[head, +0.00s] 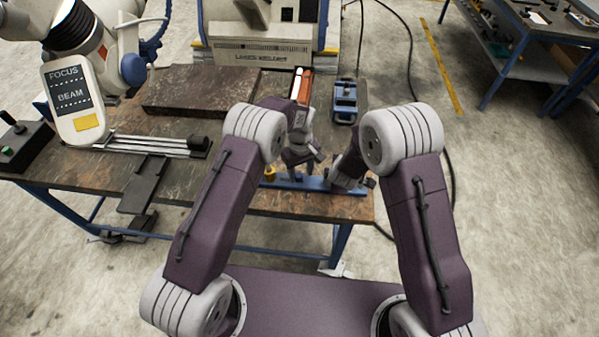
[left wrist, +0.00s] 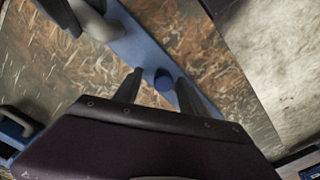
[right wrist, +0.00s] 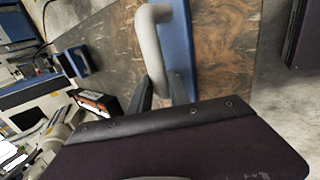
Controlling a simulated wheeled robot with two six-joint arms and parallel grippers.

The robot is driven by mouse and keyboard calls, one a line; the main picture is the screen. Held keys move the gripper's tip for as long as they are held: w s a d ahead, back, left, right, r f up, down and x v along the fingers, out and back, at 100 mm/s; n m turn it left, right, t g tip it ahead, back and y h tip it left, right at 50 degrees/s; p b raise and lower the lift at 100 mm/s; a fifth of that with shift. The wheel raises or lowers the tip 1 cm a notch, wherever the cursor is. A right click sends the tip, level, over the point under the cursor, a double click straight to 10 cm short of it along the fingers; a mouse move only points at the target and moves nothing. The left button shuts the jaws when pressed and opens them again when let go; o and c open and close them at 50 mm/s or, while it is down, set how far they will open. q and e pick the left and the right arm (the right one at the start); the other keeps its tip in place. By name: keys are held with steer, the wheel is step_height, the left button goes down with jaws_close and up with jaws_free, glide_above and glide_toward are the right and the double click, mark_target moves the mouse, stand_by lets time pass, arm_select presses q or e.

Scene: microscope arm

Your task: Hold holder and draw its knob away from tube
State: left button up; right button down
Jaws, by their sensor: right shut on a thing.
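The holder is a long blue bar (head: 318,184) near the bench's front edge, with a grey bent handle (right wrist: 151,45) on it. My right gripper (right wrist: 160,82) is shut on the handle's near end; in the head view my right arm partly hides it. A round blue knob (left wrist: 163,79) sticks up from the bar. My left gripper (left wrist: 158,76) is open, with its fingers on either side of the knob; I cannot tell whether they touch it. A small brass-coloured piece (head: 269,174) stands at the bar's left end. I cannot clearly make out the tube.
Behind the grippers are an orange-and-black box (head: 305,86) and a blue case (head: 344,101). A dark flat plate (head: 197,90) lies on the bench, with a silver rail (head: 150,144) and a panel marked FOCUS BEAM (head: 73,101) to the left.

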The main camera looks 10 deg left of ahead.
mark_target(301, 175)
steer(key=shift+r, duration=0.1)
arm_select(q)
step_height(301, 175, up, 12)
stand_by(0.4)
arm_select(e)
steer(key=c, duration=1.1)
jaws_free()
steer(key=shift+c, duration=0.2)
